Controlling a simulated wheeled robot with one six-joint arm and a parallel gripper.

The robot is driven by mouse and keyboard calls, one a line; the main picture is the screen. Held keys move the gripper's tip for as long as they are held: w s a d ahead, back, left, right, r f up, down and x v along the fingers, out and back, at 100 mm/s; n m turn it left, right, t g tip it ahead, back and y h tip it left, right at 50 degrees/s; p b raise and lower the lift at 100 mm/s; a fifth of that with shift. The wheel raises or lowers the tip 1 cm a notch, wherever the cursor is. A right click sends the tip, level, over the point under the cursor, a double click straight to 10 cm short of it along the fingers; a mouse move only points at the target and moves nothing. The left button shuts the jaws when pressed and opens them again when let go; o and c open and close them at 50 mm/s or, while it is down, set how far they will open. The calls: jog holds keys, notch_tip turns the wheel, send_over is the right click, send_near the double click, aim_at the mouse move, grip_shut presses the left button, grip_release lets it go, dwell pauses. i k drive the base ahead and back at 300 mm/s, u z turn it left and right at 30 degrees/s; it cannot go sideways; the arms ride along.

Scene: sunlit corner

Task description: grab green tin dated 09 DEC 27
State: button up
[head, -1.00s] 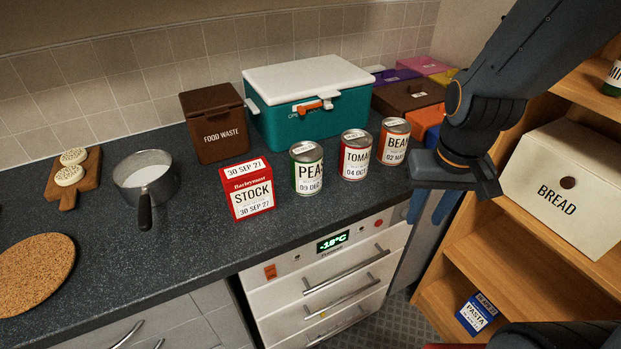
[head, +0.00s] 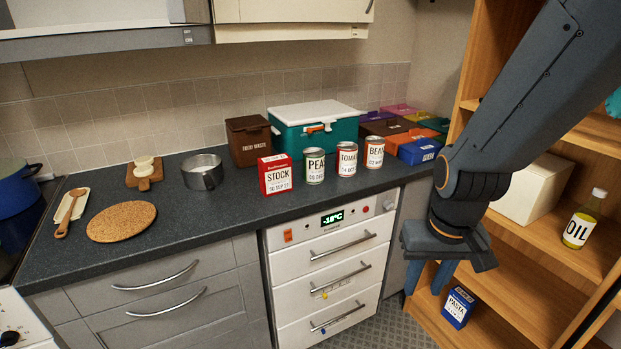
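The green-labelled tin (head: 314,167) stands upright on the dark worktop, marked PEA and 09 DEC. The rest of its label curves out of sight. A red TOMA tin (head: 347,159) and an orange BEAN tin (head: 374,153) stand to its right. A red STOCK box (head: 275,175) stands just left of it. My gripper (head: 428,278) points down at the right, in front of the shelves and well away from the tin. Its two blue fingers are apart with nothing between them.
A teal cool box (head: 303,139) and a brown food waste bin (head: 247,148) stand behind the tins. A saucepan (head: 202,178) stands to the left. Worktop in front of the tins is clear. Wooden shelves (head: 560,225) stand at the right, with an oil bottle (head: 580,222) and pasta box (head: 458,307).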

aim_at(313, 158)
jog(key=u, duration=0.4)
jog(key=i, duration=0.75)
jog(key=u, duration=0.65)
